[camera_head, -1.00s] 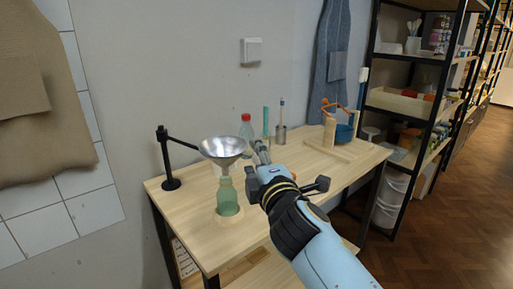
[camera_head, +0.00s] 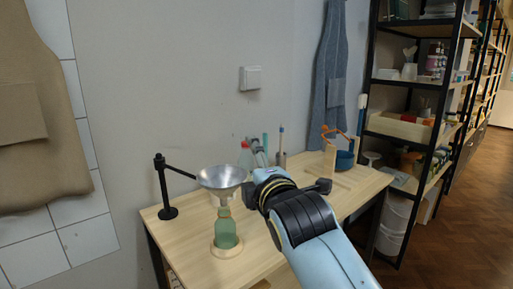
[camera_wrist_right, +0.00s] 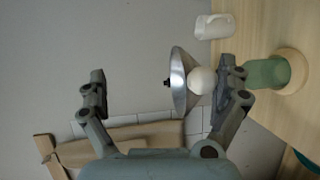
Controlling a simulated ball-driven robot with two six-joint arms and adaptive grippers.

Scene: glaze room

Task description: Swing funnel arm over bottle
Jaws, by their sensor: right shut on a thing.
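The metal funnel (camera_head: 222,178) sits on a black swing arm (camera_head: 181,171) from a black post (camera_head: 164,190). It hangs above the mouth of the green bottle (camera_head: 226,238), which stands upright on a round wooden base (camera_head: 226,250). The spout looks close to the neck; exact centring is hard to tell. My left gripper is out of view.
A red-capped bottle (camera_head: 244,158) and a cup of tools (camera_head: 281,160) stand behind my gripper. A blue bowl (camera_head: 345,160) and wooden stand (camera_head: 328,160) are at the table's right. A white jug (camera_wrist_right: 214,26) shows in the wrist view. Shelves (camera_head: 425,85) stand at right.

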